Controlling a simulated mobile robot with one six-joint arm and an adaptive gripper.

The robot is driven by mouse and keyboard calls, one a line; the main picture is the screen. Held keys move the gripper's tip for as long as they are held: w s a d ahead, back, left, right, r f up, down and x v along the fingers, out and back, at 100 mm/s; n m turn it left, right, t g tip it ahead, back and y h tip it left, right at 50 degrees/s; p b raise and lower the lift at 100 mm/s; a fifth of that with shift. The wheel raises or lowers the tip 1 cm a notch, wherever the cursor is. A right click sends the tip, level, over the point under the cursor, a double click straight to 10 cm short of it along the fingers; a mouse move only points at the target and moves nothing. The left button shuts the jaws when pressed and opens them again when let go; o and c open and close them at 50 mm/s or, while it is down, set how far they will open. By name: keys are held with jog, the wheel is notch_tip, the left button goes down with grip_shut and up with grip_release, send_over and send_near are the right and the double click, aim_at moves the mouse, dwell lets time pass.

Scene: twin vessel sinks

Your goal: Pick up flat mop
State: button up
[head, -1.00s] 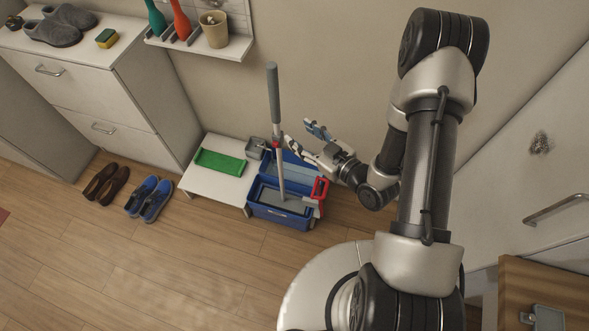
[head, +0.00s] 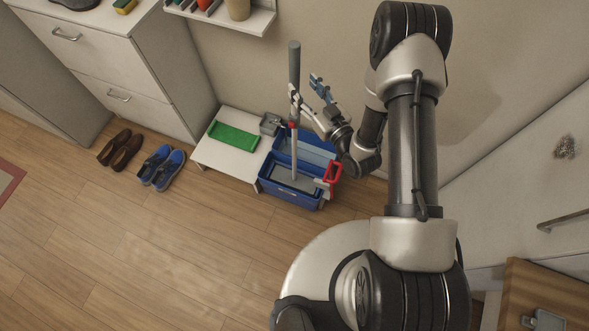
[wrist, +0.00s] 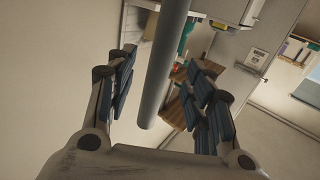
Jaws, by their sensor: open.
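The flat mop (head: 294,62) stands nearly upright, with a grey grip at the top, a red collar and a pale lower pole. Its foot is in the blue bucket (head: 290,197), where a grey flat panel shows. My gripper (head: 304,86) is open beside the grey grip, above the red collar. In the wrist view the mop's grey handle (wrist: 165,65) runs between the two spread fingers of my gripper (wrist: 163,62). I see a gap on both sides, and no finger is closed on it.
A low white bench (head: 222,155) with a green tray (head: 233,138) stands left of the bucket. Two pairs of shoes (head: 162,168) lie on the floor. A white cabinet (head: 110,70) is at left and a wall shelf (head: 225,20) above. The foreground floor is clear.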

aim_at(298, 80)
jog(key=x, duration=0.5)
jog(key=shift+w+a+f+b, duration=0.1)
jog(key=shift+w+a+b, duration=0.2)
jog(key=shift+b, duration=0.1)
jog(key=shift+c, duration=0.6)
grip_shut()
